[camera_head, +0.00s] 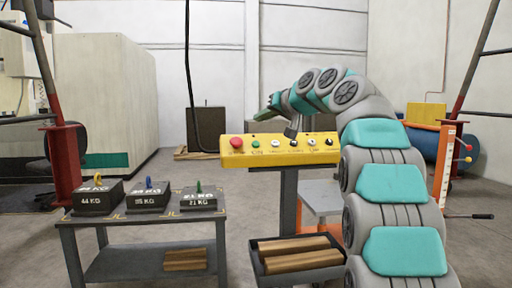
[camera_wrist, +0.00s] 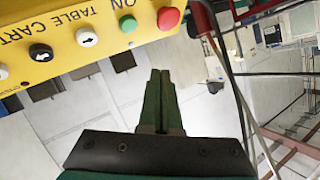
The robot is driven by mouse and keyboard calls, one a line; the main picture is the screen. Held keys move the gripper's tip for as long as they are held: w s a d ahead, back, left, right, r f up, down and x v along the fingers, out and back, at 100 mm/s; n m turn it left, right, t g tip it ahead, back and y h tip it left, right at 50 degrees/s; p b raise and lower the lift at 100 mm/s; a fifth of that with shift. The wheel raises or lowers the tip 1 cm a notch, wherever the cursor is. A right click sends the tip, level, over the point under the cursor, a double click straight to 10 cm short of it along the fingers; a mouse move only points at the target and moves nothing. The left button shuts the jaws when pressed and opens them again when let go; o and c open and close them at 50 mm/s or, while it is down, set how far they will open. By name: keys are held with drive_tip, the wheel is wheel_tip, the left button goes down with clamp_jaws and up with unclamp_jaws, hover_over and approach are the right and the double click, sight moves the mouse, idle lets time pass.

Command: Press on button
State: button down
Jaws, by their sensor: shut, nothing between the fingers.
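The yellow button panel (camera_head: 245,158) stands on a post in the middle of the head view, with a row of buttons along its sloped face. The red button (camera_head: 236,143) is at its left end. The green button (camera_head: 255,143) is beside it, and the wrist view shows the word ON by the green button (camera_wrist: 128,23). White and black buttons follow to the right. My gripper (camera_head: 272,101) is above and behind the panel, pointing left. In the wrist view its dark green fingers (camera_wrist: 159,75) are together and empty, apart from the red button (camera_wrist: 168,18).
A table (camera_head: 145,220) at left bears dark weights, including a 44 KG block (camera_head: 96,199). A black tray (camera_head: 262,262) with wooden bars sits below the panel. A dark cable (camera_head: 188,75) hangs just left of the panel. Red posts stand at both sides.

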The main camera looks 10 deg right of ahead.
drive_tip(key=w+f, duration=0.1)
drive_tip(key=f, duration=0.1)
drive_tip(key=w+f+b, duration=0.2)
drive_tip(key=f, duration=0.1)
drive_tip(key=shift+w+a+f, duration=0.1)
drive_tip(key=shift+f, duration=0.2)
drive_tip(key=shift+f+b, duration=0.15)
drive_tip(key=shift+b, duration=0.2)
idle(1.5)
drive_tip(key=shift+w+f, duration=0.2)
drive_tip(key=shift+w+f+b, duration=0.2)
drive_tip(key=shift+f+b, duration=0.15)
drive_tip(key=shift+f, duration=0.05)
idle(0.8)
idle(0.4)
drive_tip(key=shift+s+r+p, duration=0.35)
drive_tip(key=shift+s+r, duration=0.05)
drive_tip(key=shift+r, duration=0.35)
drive_tip(key=shift+r, duration=0.1)
drive_tip(key=shift+s+r+p, duration=0.35)
drive_tip(key=shift+s+r, duration=0.05)
drive_tip(key=shift+r, duration=0.3)
drive_tip(key=shift+s+r+p, duration=0.4)
drive_tip(key=shift+s+r, duration=0.05)
drive_tip(key=shift+r, duration=0.2)
drive_tip(key=shift+s+r+p, duration=0.35)
drive_tip(key=shift+s+r, duration=0.05)
drive_tip(key=shift+r, duration=0.3)
